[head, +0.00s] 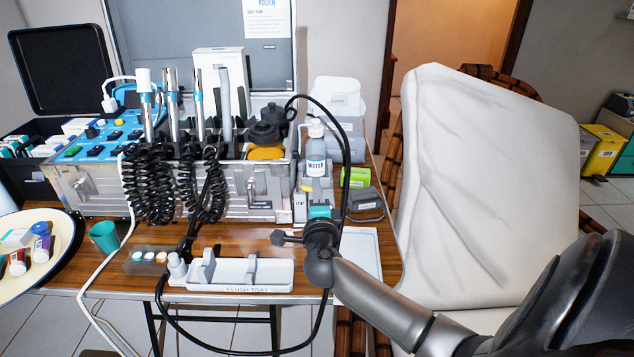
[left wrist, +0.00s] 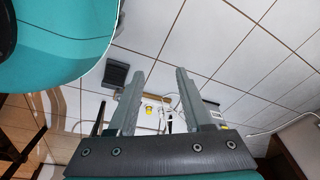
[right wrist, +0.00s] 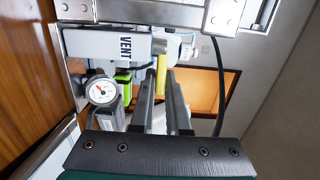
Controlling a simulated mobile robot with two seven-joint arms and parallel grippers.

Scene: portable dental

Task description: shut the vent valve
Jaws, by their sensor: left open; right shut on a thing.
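In the right wrist view, a grey-white fitting labelled VENT (right wrist: 110,44) runs across the upper left. The vent valve's yellow lever (right wrist: 161,74) stands out from it, between the tips of my right gripper (right wrist: 164,82), which is shut on it. In the head view my right gripper (head: 317,199) reaches to the right end of the metal case, by the water bottle; its fingers are mostly hidden. Whether the valve is open or shut I cannot tell. My left gripper (left wrist: 158,88) is open and empty above tiled floor in the left wrist view.
A pressure gauge (right wrist: 102,90) sits close beside the right fingers. The water bottle (head: 315,150), a green box (head: 355,177) and a black hose (head: 346,150) crowd the case's right end. A white flush tray (head: 240,273) lies in front. A white chair (head: 480,190) stands right.

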